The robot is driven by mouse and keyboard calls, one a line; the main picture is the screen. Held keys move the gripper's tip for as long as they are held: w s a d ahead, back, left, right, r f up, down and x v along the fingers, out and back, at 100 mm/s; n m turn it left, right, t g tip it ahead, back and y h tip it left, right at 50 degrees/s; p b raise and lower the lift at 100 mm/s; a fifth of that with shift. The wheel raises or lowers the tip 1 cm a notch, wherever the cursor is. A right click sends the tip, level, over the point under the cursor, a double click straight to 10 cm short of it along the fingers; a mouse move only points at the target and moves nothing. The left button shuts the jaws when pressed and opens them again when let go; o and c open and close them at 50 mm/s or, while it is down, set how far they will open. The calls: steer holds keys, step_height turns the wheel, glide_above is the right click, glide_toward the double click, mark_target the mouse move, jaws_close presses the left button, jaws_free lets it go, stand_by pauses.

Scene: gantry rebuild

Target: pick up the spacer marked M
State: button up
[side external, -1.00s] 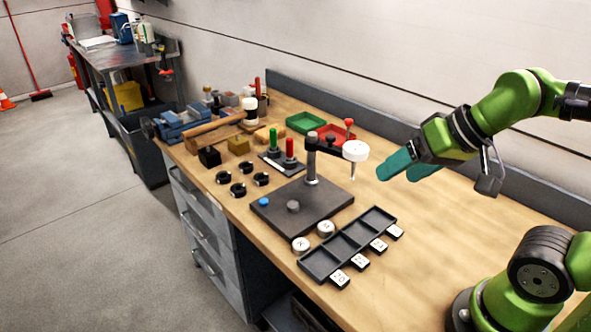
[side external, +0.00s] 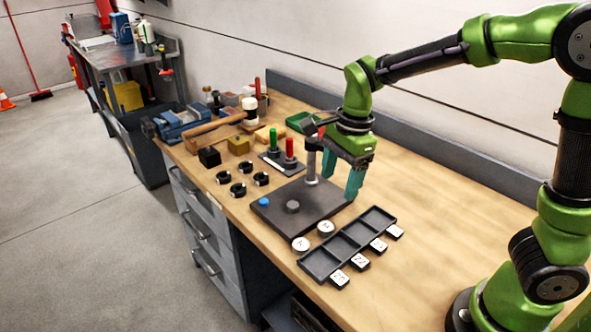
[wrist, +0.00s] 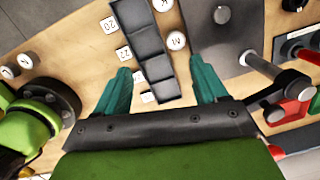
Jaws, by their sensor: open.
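The spacer marked M (wrist: 176,40) is a round white-topped disc in the wrist view, with the letter upside down. In the side view it is the right one of two white discs (side external: 326,227), standing on the bench between the dark base plate and the black compartment tray. My gripper (side external: 342,182) is open and empty, pointing down above the right rear part of the plate. It is apart from the spacer and higher. In the wrist view my gripper's fingertips (wrist: 160,68) spread wide, with the M spacer beyond them.
Another white lettered spacer (side external: 301,244) stands left of M. The black compartment tray (side external: 319,263) has several labelled tabs. The dark base plate (side external: 325,203) carries a post (side external: 311,165), close to my gripper. Several black rings (side external: 238,190) lie left. The bench at right is clear.

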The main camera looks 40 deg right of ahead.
steer(key=w+d+m+h, duration=0.15)
steer(key=w+m, duration=0.25)
steer(key=m, duration=1)
glide_above(326, 226)
steer(key=shift+g, duration=0.3)
steer(key=f, duration=1)
steer(key=shift+s+d, duration=0.2)
steer(key=shift+d, duration=0.15)
steer(key=shift+w+a+f, duration=0.1)
steer(key=shift+a+f, duration=0.1)
steer(key=shift+f, duration=1.3)
steer(key=shift+a+f, duration=0.15)
steer(key=shift+f, duration=1.35)
steer(key=shift+c, duration=0.4)
steer(key=c, duration=1.1)
steer(key=shift+r, duration=0.1)
